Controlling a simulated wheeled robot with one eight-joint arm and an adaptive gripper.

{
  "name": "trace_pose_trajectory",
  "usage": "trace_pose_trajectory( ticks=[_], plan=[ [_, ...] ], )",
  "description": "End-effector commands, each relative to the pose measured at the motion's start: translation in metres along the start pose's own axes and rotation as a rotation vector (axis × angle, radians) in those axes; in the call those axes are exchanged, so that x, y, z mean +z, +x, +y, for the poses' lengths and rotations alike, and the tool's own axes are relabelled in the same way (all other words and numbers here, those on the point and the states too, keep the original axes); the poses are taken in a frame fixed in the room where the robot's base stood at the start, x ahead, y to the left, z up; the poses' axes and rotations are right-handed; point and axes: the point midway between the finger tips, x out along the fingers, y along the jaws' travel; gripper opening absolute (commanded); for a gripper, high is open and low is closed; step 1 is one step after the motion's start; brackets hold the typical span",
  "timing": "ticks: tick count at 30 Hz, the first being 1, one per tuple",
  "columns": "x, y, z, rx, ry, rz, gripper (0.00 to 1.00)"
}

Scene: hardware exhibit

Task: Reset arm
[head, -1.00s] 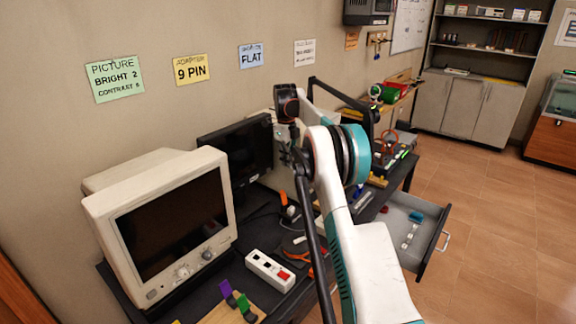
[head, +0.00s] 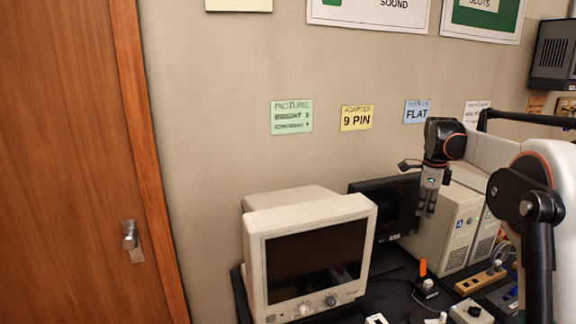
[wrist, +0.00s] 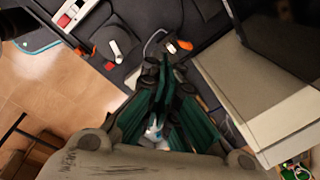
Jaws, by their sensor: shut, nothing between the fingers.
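My gripper (head: 428,205) hangs pointing down in the head view, in front of the flat dark monitor and beside the beige computer tower. In the wrist view my gripper (wrist: 165,72) has its dark green fingers together with nothing held between them. Below it is the dark desk top with small tools and cables. My arm reaches in from the right of the head view, with its elbow bent.
A beige CRT monitor (head: 308,255) stands left of my gripper. The flat dark monitor (head: 385,208) and a beige computer tower (head: 448,228) are close by. A power strip (head: 470,312) lies on the desk. A wooden door (head: 70,170) is at left.

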Motion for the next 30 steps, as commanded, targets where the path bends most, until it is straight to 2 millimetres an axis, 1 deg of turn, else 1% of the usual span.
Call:
trace_pose_trajectory(
  ticks=[1, 6, 11, 15, 17, 19, 23, 24, 26, 30],
  plan=[
    [0.004, -0.012, 0.015, -0.017, -0.073, -0.006, 0.0],
    [0.014, -0.043, 0.063, -0.077, -0.332, -0.018, 0.0],
    [0.018, -0.065, 0.112, -0.136, -0.574, -0.018, 0.0],
    [0.019, -0.077, 0.158, -0.191, -0.785, -0.01, 0.0],
    [0.018, -0.081, 0.177, -0.215, -0.874, -0.004, 0.0],
    [0.017, -0.083, 0.201, -0.242, -0.98, 0.005, 0.0],
    [0.012, -0.083, 0.245, -0.295, -1.173, 0.028, 0.0],
    [0.01, -0.082, 0.259, -0.311, -1.232, 0.037, 0.0],
    [0.007, -0.079, 0.28, -0.336, -1.32, 0.051, 0.0],
    [-0.001, -0.068, 0.326, -0.394, -1.518, 0.088, 0.0]
  ],
)
